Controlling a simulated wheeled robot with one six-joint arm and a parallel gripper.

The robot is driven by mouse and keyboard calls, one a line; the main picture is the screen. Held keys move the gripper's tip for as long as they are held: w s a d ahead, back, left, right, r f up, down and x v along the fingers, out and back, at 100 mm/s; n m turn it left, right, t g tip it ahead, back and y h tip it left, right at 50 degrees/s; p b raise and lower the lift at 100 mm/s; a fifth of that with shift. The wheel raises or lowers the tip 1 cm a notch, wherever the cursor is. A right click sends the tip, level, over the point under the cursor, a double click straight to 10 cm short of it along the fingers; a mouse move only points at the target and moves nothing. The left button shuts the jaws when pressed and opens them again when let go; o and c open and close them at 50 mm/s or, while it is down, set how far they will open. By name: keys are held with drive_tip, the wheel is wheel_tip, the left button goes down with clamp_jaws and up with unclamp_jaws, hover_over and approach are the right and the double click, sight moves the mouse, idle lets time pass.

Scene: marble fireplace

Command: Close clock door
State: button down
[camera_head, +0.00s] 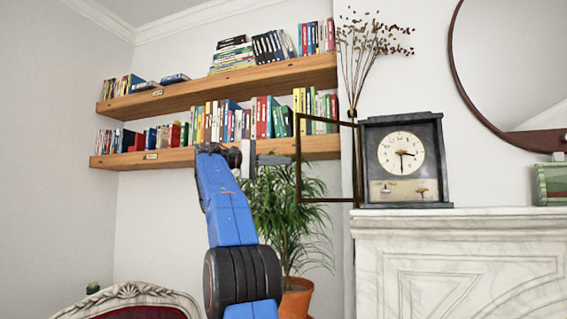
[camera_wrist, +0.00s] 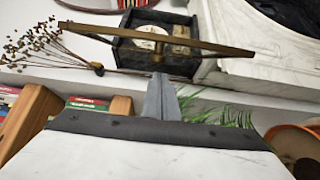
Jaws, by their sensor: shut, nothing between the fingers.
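The dark clock (camera_head: 442,160) stands upright on the mantel with its round cream face showing. Its door (camera_head: 298,180), a thin dark frame, is open and swung out to the left of the case. In the wrist view the door (camera_wrist: 215,46) shows as a long brown bar across the clock's case (camera_wrist: 184,64). My gripper (camera_head: 288,160) is shut and empty, pointing right, beside the door's free left edge. In the wrist view my gripper's fingertips (camera_wrist: 160,77) are together just below the bar. I cannot tell whether they touch it.
The white marble mantel (camera_head: 480,213) is under the clock. A vase of dried stems (camera_head: 352,75) stands behind the door. Wooden shelves with books (camera_head: 240,152) are on the left wall. A potted plant (camera_head: 290,215) is below my gripper. A round mirror (camera_head: 510,70) hangs right.

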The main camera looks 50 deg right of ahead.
drive_tip(key=shift+s+a, duration=0.2)
drive_tip(key=shift+s, duration=0.2)
drive_tip(key=shift+s, duration=0.1)
